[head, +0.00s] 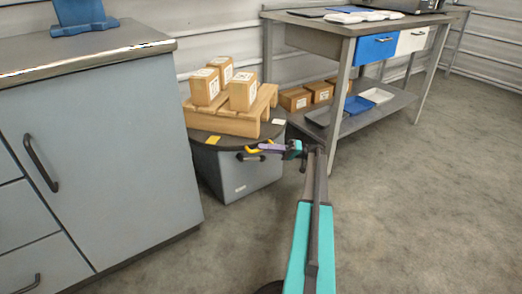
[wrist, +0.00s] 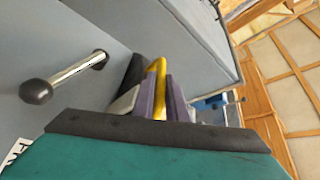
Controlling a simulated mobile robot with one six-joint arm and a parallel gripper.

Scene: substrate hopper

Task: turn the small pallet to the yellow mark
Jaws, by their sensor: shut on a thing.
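The small pallet (head: 229,120) is pale wood and lies on a dark round top (head: 200,137) over a grey cabinet, with several cardboard boxes on it. The yellow mark (head: 213,140) is a flat patch on the round top, in front of the pallet and left of my gripper. My gripper (head: 267,147) is at the front right of the round top, its purple fingers shut on a yellow handle (head: 253,149). In the wrist view the yellow handle (wrist: 158,72) rises between the fingers (wrist: 160,97); its lower part is hidden.
The grey cabinet (head: 243,178) has a bar handle with a dark knob (wrist: 37,91) close to my gripper. A white patch (head: 278,122) lies on the round top's right side. Grey drawers (head: 95,130) stand left, a workbench (head: 345,27) behind right. The floor at right is clear.

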